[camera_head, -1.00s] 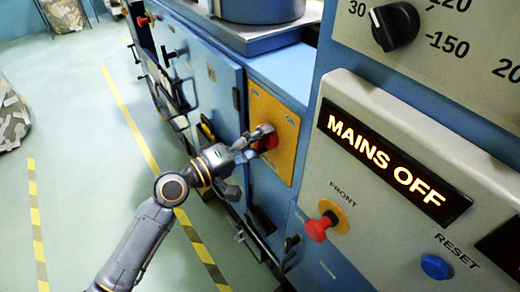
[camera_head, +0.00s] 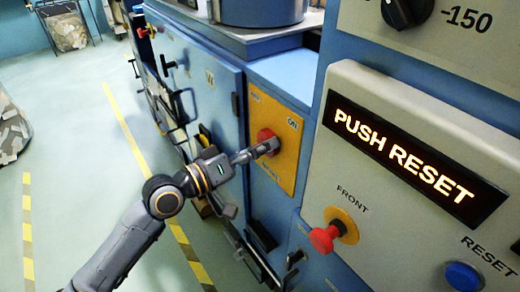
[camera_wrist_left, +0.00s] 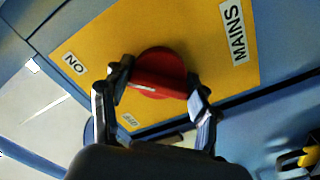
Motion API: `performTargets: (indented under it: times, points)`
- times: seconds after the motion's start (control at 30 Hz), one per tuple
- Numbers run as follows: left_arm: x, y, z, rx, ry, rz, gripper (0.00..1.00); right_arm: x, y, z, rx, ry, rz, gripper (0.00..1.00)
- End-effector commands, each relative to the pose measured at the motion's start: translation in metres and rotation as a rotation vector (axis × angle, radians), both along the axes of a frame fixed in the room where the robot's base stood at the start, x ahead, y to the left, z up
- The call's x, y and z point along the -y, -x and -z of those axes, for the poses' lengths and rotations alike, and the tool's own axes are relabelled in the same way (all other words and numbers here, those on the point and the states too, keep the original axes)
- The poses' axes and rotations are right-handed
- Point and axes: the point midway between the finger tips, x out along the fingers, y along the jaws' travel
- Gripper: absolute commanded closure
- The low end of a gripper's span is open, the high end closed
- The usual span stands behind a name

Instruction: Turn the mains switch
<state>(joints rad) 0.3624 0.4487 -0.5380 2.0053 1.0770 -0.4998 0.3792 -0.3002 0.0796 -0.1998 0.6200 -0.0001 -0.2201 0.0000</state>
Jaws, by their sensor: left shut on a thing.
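The mains switch is a red rotary knob (camera_head: 266,137) on a yellow plate (camera_head: 287,165) fixed to the blue cabinet. In the left wrist view the red knob (camera_wrist_left: 158,75) has a raised bar across it, and the plate carries MAINS and ON labels. My left gripper (camera_head: 268,147) is at the knob; in the left wrist view its fingers (camera_wrist_left: 152,90) are shut on the bar, one at each end. The display (camera_head: 400,158) on the grey panel reads PUSH RESET. My right gripper is not in view.
The grey panel carries a red FRONT button (camera_head: 324,238) on a yellow collar and a blue RESET button (camera_head: 463,276). A black dial (camera_head: 406,10) sits above. The green floor with yellow striped lines is open at left.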

Motion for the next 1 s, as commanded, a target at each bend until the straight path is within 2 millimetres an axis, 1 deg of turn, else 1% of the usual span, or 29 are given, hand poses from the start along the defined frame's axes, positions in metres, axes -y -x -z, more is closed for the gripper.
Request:
performTargets:
  times: [0.37, 0.4, 0.47, 0.5, 0.83, 0.93, 1.0]
  points:
    - [0.000, 0.000, 0.000, 0.006, -0.006, -0.001, 0.71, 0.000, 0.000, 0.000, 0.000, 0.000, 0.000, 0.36]
    - [0.000, 0.000, 0.000, 0.006, -0.006, -0.001, 0.32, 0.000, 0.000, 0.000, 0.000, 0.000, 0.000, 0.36]
    - [0.000, 0.000, 0.000, 0.006, -0.006, -0.001, 0.20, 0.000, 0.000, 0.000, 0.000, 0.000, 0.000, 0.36]
    - [0.000, 0.000, 0.000, 0.006, -0.006, -0.001, 0.17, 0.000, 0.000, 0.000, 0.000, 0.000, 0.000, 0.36]
    - [-0.001, 0.001, 0.000, 0.004, -0.004, -0.001, 0.17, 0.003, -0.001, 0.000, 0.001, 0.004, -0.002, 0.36]
    - [-0.008, 0.004, 0.001, 0.004, -0.005, -0.002, 0.17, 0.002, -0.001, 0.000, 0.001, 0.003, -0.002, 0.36]
    - [-0.016, 0.011, 0.001, 0.004, -0.007, -0.002, 0.17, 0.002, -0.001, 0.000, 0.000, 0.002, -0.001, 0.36]
